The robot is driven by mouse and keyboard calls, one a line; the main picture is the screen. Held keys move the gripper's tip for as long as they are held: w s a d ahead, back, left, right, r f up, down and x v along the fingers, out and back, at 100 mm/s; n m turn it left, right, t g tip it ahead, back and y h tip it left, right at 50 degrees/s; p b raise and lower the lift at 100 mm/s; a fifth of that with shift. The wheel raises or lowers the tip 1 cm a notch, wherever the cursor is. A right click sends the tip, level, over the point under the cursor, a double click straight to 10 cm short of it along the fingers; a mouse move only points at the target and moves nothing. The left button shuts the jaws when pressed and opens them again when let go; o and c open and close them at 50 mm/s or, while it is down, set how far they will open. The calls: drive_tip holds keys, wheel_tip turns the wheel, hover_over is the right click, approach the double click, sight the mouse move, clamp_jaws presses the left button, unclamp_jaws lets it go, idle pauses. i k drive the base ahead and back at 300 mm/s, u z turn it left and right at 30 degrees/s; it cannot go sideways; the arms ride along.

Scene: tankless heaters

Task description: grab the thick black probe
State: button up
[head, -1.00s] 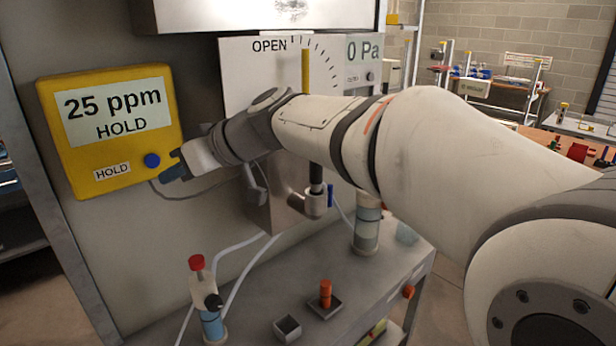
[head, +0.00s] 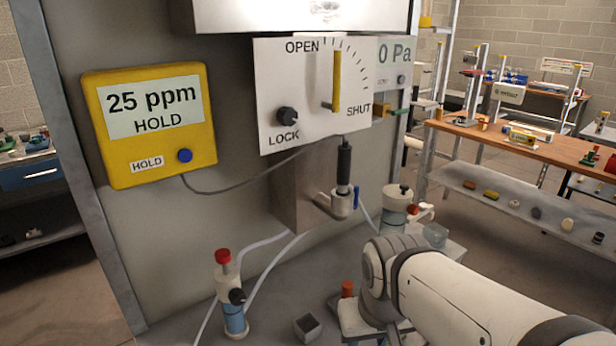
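The thick black probe (head: 344,165) stands upright in a pale holder with a small blue part, beside the metal box under the dial panel. A thin dark cable runs from its top to the yellow meter (head: 149,125), which reads 25 ppm HOLD. My gripper (head: 372,334) is low in the picture, below and to the right of the probe and apart from it. It points down over the bench and its fingertips are cut off by the lower edge, so its opening is not visible.
The dial panel (head: 300,95) has a yellow lever and a black LOCK knob. A red-capped bottle (head: 232,305) with white tubes, a small square cup (head: 307,328) and an orange peg (head: 347,288) stand on the bench. A white canister (head: 398,203) stands right of the probe.

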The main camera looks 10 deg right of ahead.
sight(345, 151)
drive_tip(key=u, duration=2.45)
drive_tip(key=k, duration=1.5)
drive_tip(key=z, duration=1.4)
drive_tip(key=i, duration=1.05)
drive_tip(key=z, duration=0.1)
